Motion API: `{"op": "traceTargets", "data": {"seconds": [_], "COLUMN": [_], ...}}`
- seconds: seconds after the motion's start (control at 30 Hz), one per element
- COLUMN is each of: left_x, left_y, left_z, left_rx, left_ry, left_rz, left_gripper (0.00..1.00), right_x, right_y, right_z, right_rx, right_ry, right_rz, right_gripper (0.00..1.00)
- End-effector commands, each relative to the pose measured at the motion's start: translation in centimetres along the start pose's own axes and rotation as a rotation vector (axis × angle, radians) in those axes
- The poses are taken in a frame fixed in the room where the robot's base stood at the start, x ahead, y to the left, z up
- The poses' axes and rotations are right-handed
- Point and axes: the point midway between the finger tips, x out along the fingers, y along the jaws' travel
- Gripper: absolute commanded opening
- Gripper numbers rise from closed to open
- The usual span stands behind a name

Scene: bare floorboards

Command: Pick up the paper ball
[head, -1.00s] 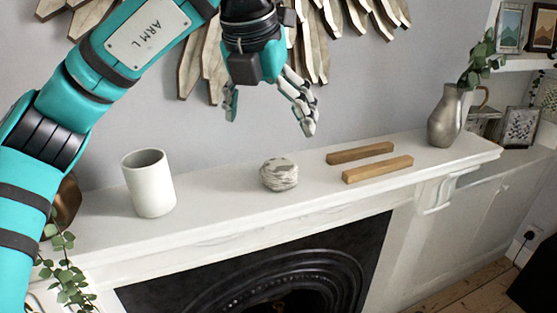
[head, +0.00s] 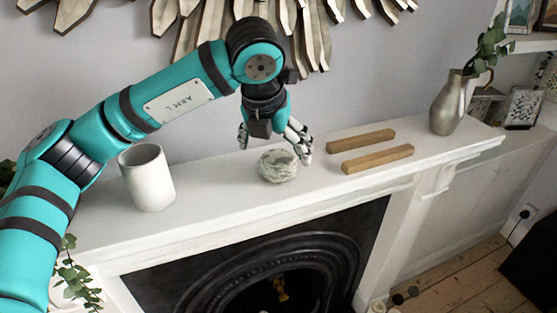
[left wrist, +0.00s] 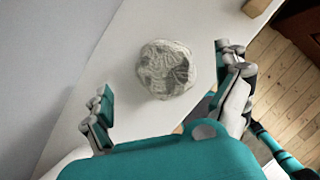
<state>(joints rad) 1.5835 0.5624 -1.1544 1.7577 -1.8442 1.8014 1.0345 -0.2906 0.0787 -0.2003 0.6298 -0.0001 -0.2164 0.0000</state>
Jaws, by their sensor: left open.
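The paper ball (head: 278,165) is a crumpled, grey-and-white printed ball on the white mantel shelf (head: 225,200). It also shows in the left wrist view (left wrist: 166,69), ahead of my fingers and between their lines. My left gripper (head: 274,143) is open and empty, just above and behind the ball in the head view. In the left wrist view my left gripper (left wrist: 168,103) has its fingers spread wider than the ball. My right gripper is not in view.
A white cup (head: 147,178) stands left of the ball. Two wooden bars (head: 362,140) lie to its right, with a metal vase (head: 448,103) of leaves further right. The shelf's front edge is close, above a dark fireplace (head: 270,265). A wooden wall decoration (head: 200,30) hangs behind.

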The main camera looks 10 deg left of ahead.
Motion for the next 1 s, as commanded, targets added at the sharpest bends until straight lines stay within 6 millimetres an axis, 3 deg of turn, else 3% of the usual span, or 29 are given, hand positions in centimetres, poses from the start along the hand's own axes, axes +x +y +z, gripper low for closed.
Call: {"op": "traceTargets", "data": {"seconds": [0.2, 0.4, 0.63, 1.0], "left_x": [2.5, 4.8, 5.0, 5.0], "left_y": [-0.5, -0.5, -0.5, -0.5], "left_z": [0.0, -0.1, -0.1, -0.1], "left_rx": [0.000, -0.001, -0.001, -0.001], "left_ry": [0.006, 0.003, 0.001, 0.001], "left_rz": [0.001, 0.000, 0.000, 0.000], "left_gripper": [1.00, 1.00, 1.00, 0.55], "right_x": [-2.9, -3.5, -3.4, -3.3], "right_y": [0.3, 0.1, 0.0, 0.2], "right_z": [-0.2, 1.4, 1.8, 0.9], "right_rx": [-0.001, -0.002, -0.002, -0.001], "right_ry": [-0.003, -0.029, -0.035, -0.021], "right_rz": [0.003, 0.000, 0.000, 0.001], "right_gripper": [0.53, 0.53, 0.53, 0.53]}}
